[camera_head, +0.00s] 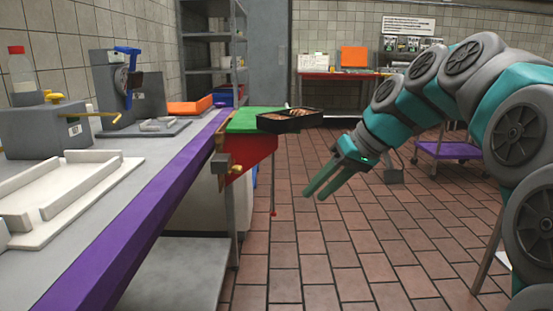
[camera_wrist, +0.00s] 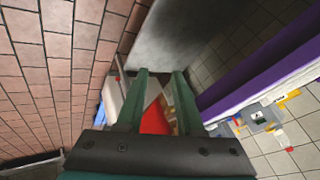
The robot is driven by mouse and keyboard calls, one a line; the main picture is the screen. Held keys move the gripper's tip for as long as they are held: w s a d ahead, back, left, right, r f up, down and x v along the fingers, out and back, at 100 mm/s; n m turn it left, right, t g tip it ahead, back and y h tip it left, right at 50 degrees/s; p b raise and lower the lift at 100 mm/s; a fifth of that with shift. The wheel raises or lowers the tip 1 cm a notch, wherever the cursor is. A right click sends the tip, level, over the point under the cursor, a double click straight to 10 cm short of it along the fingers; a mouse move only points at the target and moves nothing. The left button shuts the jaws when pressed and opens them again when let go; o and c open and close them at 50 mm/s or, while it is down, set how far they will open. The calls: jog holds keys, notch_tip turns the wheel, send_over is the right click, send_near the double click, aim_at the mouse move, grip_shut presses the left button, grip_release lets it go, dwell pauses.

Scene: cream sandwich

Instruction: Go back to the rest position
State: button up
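My gripper (camera_head: 322,184) hangs in free air over the tiled floor, to the right of the counter, in the head view. Its two green fingers are apart with nothing between them. The fingers also show in the wrist view (camera_wrist: 162,98), spread, with a red surface (camera_wrist: 155,117) visible beyond the gap. My arm reaches in from the right side of the head view and bends down to the gripper.
A grey counter with a purple edge (camera_head: 150,205) runs along the left, bearing a white tray (camera_head: 65,195) and machines. A black tray (camera_head: 290,120) sits by a green board (camera_head: 252,121) on a red stand. A purple trolley (camera_head: 448,150) stands behind my arm. The middle floor is clear.

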jog(key=s+d+f+m+g+h, duration=0.1)
jog(key=s+d+f+h, duration=0.1)
jog(key=s+f, duration=0.5)
jog(key=s+d+f+m+g+h+p, duration=0.1)
jog(key=s+d+f+g+h, duration=0.1)
jog(key=s+f, duration=0.6)
jog(key=s+d+f+m+g+h, duration=0.2)
jog(key=s+f, duration=0.6)
jog(key=s, duration=0.8)
jog(key=shift+s, duration=0.4)
jog(key=shift+f, duration=0.1)
